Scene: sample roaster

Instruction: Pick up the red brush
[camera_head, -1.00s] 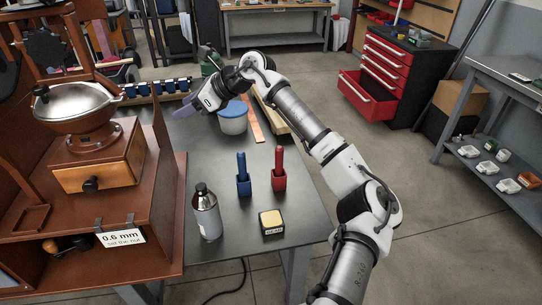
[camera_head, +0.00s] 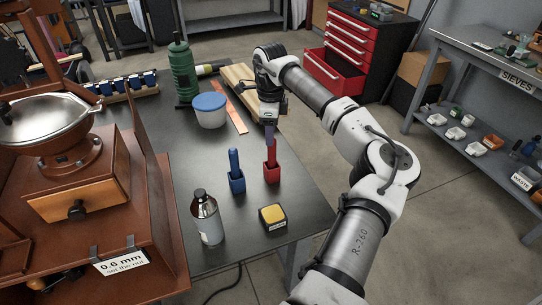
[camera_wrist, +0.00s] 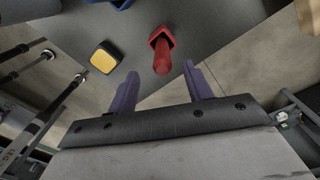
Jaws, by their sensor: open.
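The red brush (camera_head: 271,152) stands upright in a small red holder (camera_head: 272,174) on the dark table, right of a blue brush (camera_head: 234,162) in a blue holder. My gripper (camera_head: 269,131) points down just above and behind the red brush in the head view. In the wrist view the purple fingers of my gripper (camera_wrist: 162,88) are apart with nothing between them. The red brush (camera_wrist: 163,57) shows there just beyond the fingertips, roughly centred between them. In the head view the fingers overlap and partly hide each other.
A metal bottle (camera_head: 207,218) and a yellow-topped block (camera_head: 272,217) stand in front of the brushes. A blue-lidded tub (camera_head: 210,110) and a green bottle (camera_head: 183,72) stand behind. The table's right edge is near the red brush.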

